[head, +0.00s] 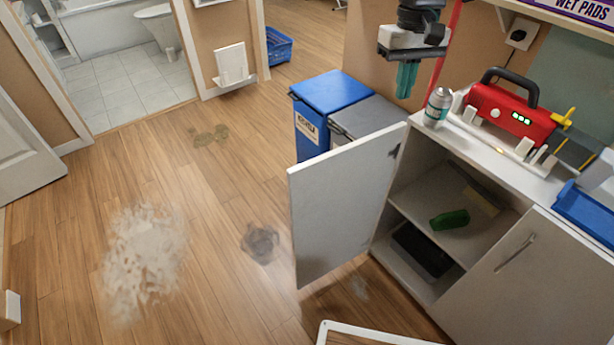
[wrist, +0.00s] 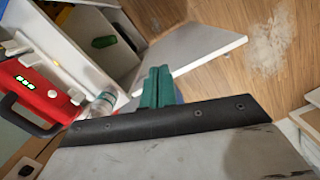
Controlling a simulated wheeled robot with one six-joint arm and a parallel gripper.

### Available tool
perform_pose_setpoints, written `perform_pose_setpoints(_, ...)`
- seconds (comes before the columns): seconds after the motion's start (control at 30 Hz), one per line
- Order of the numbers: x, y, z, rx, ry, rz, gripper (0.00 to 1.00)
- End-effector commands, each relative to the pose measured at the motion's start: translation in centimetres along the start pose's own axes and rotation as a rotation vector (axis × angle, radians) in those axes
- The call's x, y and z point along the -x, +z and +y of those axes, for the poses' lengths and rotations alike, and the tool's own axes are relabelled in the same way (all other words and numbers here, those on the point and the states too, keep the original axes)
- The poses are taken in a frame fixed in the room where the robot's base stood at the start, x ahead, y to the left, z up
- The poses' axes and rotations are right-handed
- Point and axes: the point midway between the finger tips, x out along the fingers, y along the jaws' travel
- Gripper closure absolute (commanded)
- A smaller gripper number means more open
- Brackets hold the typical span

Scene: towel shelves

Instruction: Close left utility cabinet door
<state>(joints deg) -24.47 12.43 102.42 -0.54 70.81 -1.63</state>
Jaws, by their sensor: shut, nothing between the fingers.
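The left utility cabinet door (head: 345,205) is a white panel that stands wide open, swung out over the floor. It also shows in the wrist view (wrist: 195,55). The open cabinet (head: 415,195) has a shelf with a green bottle (head: 450,219) on it and a dark box (head: 422,250) below. My gripper (head: 405,80) has green fingers and is shut and empty. It hangs above and behind the door's hinge side, apart from the door. In the wrist view the shut fingers (wrist: 156,88) appear just in front of the door panel.
A blue bin (head: 332,92) and a grey bin (head: 368,118) stand behind the door. A spray can (head: 437,107) and a red device (head: 505,115) sit on the countertop. The right cabinet door (head: 530,285) is shut. Floor left of the door is open, with stains (head: 145,255).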

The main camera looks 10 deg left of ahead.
Motion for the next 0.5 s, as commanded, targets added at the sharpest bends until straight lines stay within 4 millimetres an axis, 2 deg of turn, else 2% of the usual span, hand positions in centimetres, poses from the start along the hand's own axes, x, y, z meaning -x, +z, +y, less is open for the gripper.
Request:
perform_pose_setpoints(0.03,-1.7,-2.5,-1.7,0.035,0.003,-0.021,1.0)
perform_pose_setpoints(0.2,-7.3,-9.5,-7.6,0.138,0.016,-0.069,1.0)
perform_pose_setpoints(0.33,-12.2,-13.3,-12.3,0.209,0.028,-0.102,1.0)
perform_pose_setpoints(0.5,-17.4,-15.9,-16.8,0.273,0.041,-0.131,1.0)
